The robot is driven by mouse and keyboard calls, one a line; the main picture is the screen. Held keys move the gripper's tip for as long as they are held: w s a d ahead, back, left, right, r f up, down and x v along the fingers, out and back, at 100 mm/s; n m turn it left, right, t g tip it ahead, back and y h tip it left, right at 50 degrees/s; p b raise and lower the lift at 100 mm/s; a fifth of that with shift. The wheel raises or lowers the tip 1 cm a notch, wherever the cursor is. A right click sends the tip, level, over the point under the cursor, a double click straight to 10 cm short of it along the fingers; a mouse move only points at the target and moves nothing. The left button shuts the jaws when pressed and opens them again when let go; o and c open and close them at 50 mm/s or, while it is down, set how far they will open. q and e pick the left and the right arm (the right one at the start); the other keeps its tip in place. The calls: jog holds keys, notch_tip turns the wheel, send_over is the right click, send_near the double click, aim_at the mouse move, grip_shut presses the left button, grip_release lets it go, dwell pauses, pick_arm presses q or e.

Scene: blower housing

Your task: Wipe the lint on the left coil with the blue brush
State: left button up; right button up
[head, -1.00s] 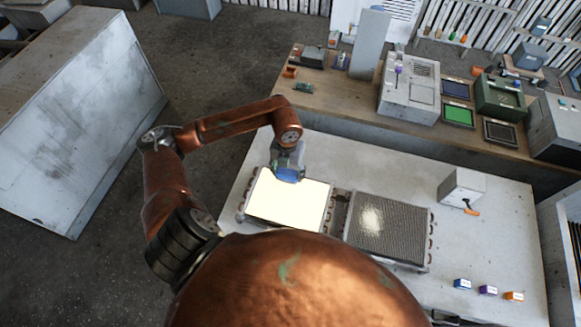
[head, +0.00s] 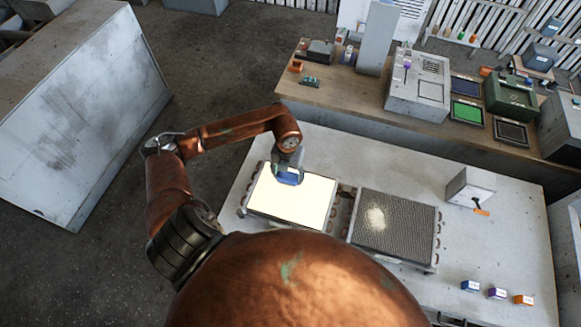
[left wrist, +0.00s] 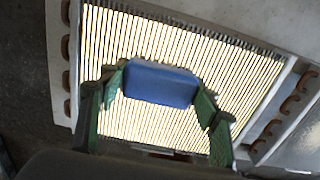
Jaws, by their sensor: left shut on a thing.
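The left coil (head: 292,203) is a framed finned panel whose face looks bright cream in the head view. It fills much of the left wrist view (left wrist: 240,80), where its fins show as stripes. My left gripper (head: 288,170) is shut on the blue brush (left wrist: 160,84), which lies between its green fingers over the coil's far edge. I cannot tell whether the brush touches the fins. No separate lint patch can be made out on the left coil's bright face. My right gripper is not in view.
The right coil (head: 405,222) is grey with a pale lint patch (head: 376,218). A grey box with an orange-tipped lever (head: 468,188) stands at the right. Blue, purple and orange blocks (head: 497,293) lie at the front right. A wooden bench (head: 340,95) with equipment stands behind.

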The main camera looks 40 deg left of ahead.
pick_arm(q)
jog(key=shift+s+a+f, duration=0.1)
jog(key=shift+s+a, duration=0.15)
jog(key=shift+a, duration=0.4)
jog(key=shift+s+a+f, duration=0.1)
jog(key=shift+s+a, duration=0.15)
jog(key=shift+a, duration=0.35)
jog(key=shift+s+r+p, duration=0.1)
jog(key=shift+r+p, duration=0.15)
jog(key=shift+p, duration=0.15)
jog(key=d, duration=0.1)
jog(key=w+d, duration=0.1)
jog(key=d, duration=0.2)
jog(key=shift+w+f+b, duration=0.2)
jog(key=shift+w+b, duration=0.05)
jog(key=shift+b, duration=0.05)
jog(key=shift+r+p, duration=0.3)
notch_tip(320, 180, up, 2)
jog(key=shift+a, duration=0.1)
jog(key=shift+r+p, duration=0.65)
jog(key=shift+r, duration=0.1)
jog(key=shift+r+p, duration=1)
jog(key=shift+r, duration=1.1)
jog(key=shift+f, duration=0.1)
